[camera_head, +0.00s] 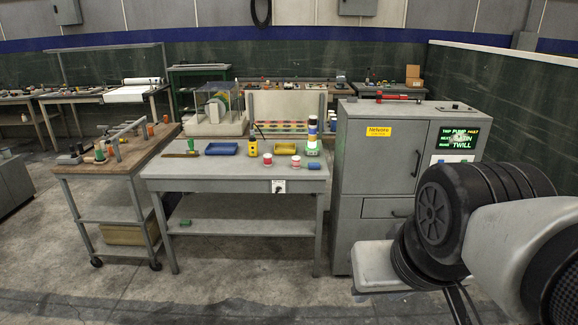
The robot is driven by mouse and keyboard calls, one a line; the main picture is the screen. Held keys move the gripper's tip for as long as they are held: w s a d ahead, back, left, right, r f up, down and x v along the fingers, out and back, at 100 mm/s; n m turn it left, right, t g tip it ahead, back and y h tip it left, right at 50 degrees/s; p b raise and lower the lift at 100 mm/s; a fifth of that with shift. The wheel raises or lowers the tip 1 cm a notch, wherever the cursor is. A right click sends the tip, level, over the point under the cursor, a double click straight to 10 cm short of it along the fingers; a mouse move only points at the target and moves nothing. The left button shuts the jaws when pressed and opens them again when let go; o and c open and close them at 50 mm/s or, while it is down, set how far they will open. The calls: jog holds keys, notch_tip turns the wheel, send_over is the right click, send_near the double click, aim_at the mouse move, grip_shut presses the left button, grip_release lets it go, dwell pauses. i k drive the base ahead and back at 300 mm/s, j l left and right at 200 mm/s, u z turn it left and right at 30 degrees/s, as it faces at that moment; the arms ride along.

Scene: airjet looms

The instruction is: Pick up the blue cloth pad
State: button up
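I cannot make out a blue cloth pad for sure. A larger blue piece (221,148), which looks like a shallow tray, lies left of the bench's middle. Either is too small here to tell its material. My arm fills the lower right of the view, and my gripper does not show.
The floor in front (220,270) is clear.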

aim_at(312, 165)
jog(key=i, duration=3.45)
jog(key=l+z, duration=0.05)
jog(key=l, duration=0.1)
